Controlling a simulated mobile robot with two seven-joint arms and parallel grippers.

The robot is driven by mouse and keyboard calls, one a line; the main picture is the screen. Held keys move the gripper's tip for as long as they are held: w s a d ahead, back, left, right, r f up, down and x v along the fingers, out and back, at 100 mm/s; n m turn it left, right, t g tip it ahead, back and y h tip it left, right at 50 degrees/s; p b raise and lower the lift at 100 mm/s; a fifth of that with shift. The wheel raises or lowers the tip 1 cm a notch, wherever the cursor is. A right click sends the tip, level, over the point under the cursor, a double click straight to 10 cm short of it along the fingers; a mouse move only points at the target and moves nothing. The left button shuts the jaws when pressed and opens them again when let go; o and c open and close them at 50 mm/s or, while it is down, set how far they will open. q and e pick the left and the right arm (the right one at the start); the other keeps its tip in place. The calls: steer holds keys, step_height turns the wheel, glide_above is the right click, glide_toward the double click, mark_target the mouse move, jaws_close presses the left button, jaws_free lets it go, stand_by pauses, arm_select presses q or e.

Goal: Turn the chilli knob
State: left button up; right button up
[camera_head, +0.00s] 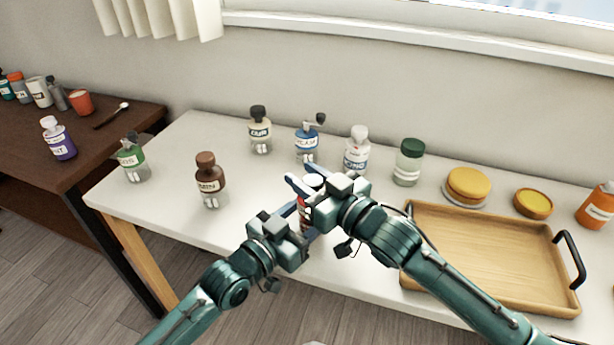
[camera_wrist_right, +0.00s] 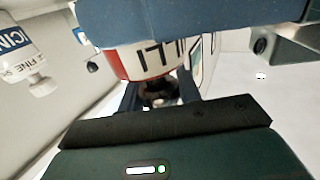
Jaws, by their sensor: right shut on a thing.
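My right gripper (camera_head: 300,181) is at the jar's top, shut on the knob, which is largely hidden. My left gripper (camera_head: 300,219) is low at the jar's body, its fingers beside the red label. Whether those fingers press on the jar is hidden.
Labelled bottles stand around: brown (camera_head: 210,183), green (camera_head: 132,160), cream (camera_head: 260,133), blue (camera_head: 307,143) and white (camera_head: 356,150). A green-lidded jar (camera_head: 408,165) is behind my right arm. A wooden tray (camera_head: 480,252) lies right.

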steer(key=shift+c, duration=1)
steer(key=shift+a+m, duration=0.15)
steer(key=shift+m, duration=0.15)
steer(key=shift+d+m+t+h, duration=0.2)
steer(key=shift+m+t+h, duration=0.2)
steer(key=shift+t+h, duration=0.35)
steer(key=o, duration=1)
steer(key=shift+w, duration=0.1)
steer(key=v, duration=1.2)
steer(key=shift+r, duration=0.15)
